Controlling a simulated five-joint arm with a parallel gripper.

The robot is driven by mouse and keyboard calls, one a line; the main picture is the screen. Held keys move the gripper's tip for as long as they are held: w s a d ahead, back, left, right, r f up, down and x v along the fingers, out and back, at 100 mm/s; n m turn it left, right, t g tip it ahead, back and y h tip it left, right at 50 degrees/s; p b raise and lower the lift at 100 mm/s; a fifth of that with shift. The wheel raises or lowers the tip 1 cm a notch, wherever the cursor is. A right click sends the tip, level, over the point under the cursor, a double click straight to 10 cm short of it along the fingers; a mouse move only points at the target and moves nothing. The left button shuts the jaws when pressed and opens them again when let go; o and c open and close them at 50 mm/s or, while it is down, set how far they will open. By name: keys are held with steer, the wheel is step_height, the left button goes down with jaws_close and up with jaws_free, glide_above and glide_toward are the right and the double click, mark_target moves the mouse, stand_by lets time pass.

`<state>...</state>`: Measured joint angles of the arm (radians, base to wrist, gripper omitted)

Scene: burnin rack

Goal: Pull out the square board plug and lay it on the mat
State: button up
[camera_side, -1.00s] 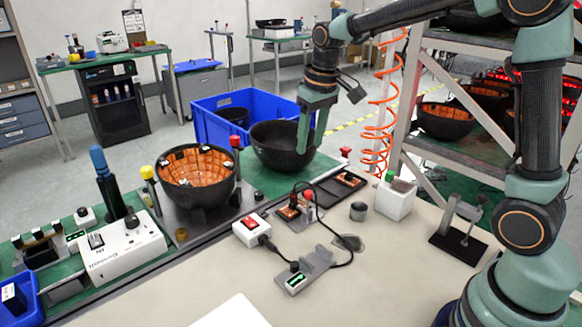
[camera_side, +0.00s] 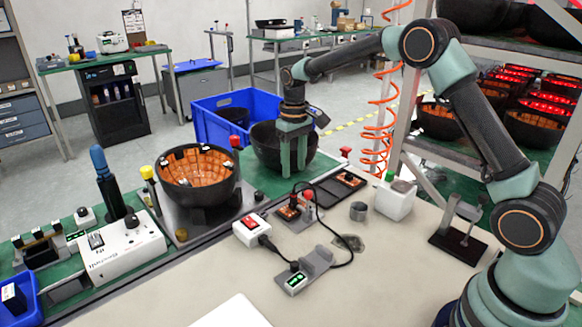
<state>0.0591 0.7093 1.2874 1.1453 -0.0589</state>
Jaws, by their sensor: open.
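A small square orange board (camera_side: 289,212) sits in a grey fixture on the bench. A black plug appears to be at its back edge, with a black cable (camera_side: 352,254) looping right and forward; the plug is too small to see clearly. My gripper (camera_side: 294,174) is open and empty, fingers pointing down, above and just behind the board in the picture. Its fingers stand in front of the dark bowl. A small flat grey patch (camera_side: 358,242), possibly the mat, lies on the beige bench right of the board; the cable crosses it.
A white box with a red switch (camera_side: 250,227) and a grey stand with a green display (camera_side: 299,281) stand in front. A red-topped post (camera_side: 308,198) is close beside the board.

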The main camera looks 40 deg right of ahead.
mark_target(294, 192)
steer(key=shift+f, duration=4.55)
jaws_close()
steer(key=shift+r, duration=0.2)
steer(key=shift+r, duration=2.85)
